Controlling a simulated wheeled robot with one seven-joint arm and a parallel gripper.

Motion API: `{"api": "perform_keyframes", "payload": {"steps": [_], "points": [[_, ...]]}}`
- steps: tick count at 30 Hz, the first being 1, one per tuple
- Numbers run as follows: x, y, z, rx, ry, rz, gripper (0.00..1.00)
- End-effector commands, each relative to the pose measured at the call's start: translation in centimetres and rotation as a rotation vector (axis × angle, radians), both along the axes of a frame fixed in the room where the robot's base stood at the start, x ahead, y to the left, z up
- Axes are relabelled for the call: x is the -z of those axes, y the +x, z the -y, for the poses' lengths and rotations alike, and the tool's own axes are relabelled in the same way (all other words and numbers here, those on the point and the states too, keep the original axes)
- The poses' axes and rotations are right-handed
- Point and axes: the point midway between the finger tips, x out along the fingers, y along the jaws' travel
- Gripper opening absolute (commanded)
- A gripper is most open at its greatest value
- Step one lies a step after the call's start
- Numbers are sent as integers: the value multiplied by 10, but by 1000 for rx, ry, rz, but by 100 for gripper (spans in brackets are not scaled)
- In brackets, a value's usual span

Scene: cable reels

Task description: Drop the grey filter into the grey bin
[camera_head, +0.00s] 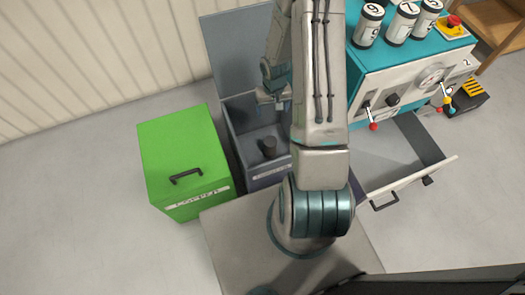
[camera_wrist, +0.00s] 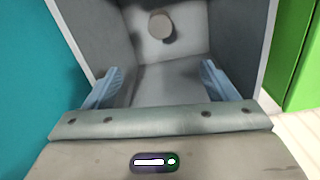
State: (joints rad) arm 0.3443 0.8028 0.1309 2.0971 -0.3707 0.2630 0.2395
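The grey bin (camera_head: 266,176) stands with its lid raised, right of the green bin. The grey filter (camera_head: 268,146), a short dark cylinder, is inside the grey bin near its front. In the wrist view the filter (camera_wrist: 160,25) shows as a round grey end within the bin's walls (camera_wrist: 92,32). My gripper (camera_head: 273,106) is over the bin's opening, pointing down into it. In the wrist view my gripper (camera_wrist: 162,70) has its two blue fingers wide apart, with nothing between them. The filter is apart from the fingers.
A closed green bin (camera_head: 185,150) with a black handle stands left of the grey bin. The raised grey lid (camera_head: 235,50) stands behind the opening. On the right is a teal machine (camera_head: 385,75) with numbered canisters, levers and a pulled-out drawer (camera_head: 405,155).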

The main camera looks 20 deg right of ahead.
Motion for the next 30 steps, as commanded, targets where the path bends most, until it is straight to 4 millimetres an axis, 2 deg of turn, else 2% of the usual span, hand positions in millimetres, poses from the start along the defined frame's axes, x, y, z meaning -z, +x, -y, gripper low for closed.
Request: {"api": "perform_keyframes", "payload": {"steps": [5, 8, 21, 25, 30], "points": [[-3, 0, 0, 1, 0, 0, 79], [-15, 1, 0, 2, 0, 2, 79], [-110, 1, 0, 1, 0, 3, 79], [-128, 0, 0, 1, 0, 2, 79], [-138, 0, 0, 0, 0, 0, 79]]}}
